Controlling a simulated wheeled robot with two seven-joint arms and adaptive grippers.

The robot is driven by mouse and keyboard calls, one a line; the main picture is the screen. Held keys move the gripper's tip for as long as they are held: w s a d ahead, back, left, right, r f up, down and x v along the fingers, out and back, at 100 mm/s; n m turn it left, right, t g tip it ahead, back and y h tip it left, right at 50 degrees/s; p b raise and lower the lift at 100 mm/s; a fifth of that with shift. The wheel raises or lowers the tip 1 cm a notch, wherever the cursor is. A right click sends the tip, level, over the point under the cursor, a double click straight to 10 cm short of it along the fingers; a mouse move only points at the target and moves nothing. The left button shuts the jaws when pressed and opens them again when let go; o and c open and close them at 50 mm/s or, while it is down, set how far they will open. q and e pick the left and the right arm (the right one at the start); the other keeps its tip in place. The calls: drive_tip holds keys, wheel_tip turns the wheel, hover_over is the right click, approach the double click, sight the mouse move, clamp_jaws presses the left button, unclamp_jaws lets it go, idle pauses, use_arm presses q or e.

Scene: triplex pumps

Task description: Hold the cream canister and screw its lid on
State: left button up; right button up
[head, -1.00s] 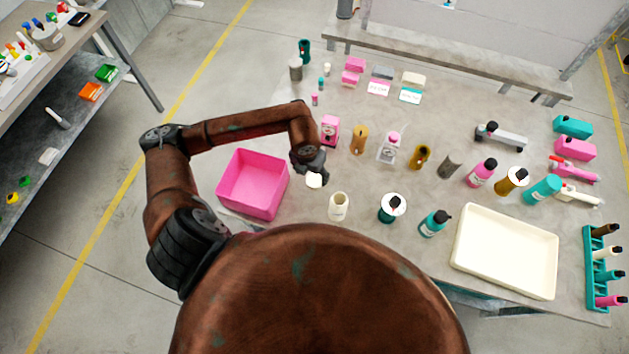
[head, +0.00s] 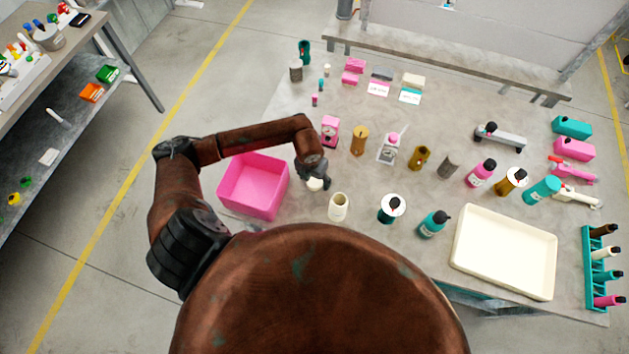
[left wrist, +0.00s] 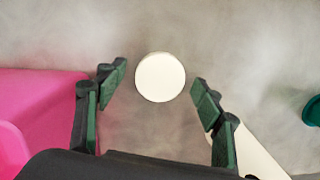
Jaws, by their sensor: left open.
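The cream lid (head: 314,184) is a small pale disc on the table; it also shows round and whole in the left wrist view (left wrist: 160,77). The cream canister (head: 338,207) stands upright and open-topped on the table, to the right of the lid and nearer me. Part of it shows behind the right finger in the left wrist view (left wrist: 258,155). My left gripper (head: 320,181) is open over the lid. In the left wrist view the lid lies between its two fingertips (left wrist: 159,80), with gaps on both sides. My right gripper is not in view.
A pink bin (head: 254,187) stands just left of my left gripper. A teal round container (head: 391,209) stands right of the canister. Several bottles and jars stand behind, and a cream tray (head: 505,252) lies at the right. Bare table lies around the lid.

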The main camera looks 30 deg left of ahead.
sight(338, 207)
use_arm(q)
drive_tip(key=shift+f, duration=0.25)
drive_tip(key=shift+c, duration=0.2)
drive_tip(key=c, duration=1)
drive_tip(key=shift+r, duration=0.15)
drive_tip(key=shift+w+r, duration=0.1)
drive_tip(key=shift+r, duration=0.5)
drive_tip(key=s+d+r+b, duration=0.1)
drive_tip(key=s+d+r, duration=0.7)
drive_tip(key=s+r, duration=0.3)
drive_tip(key=shift+s+r, duration=0.3)
drive_tip(key=shift+s, duration=0.05)
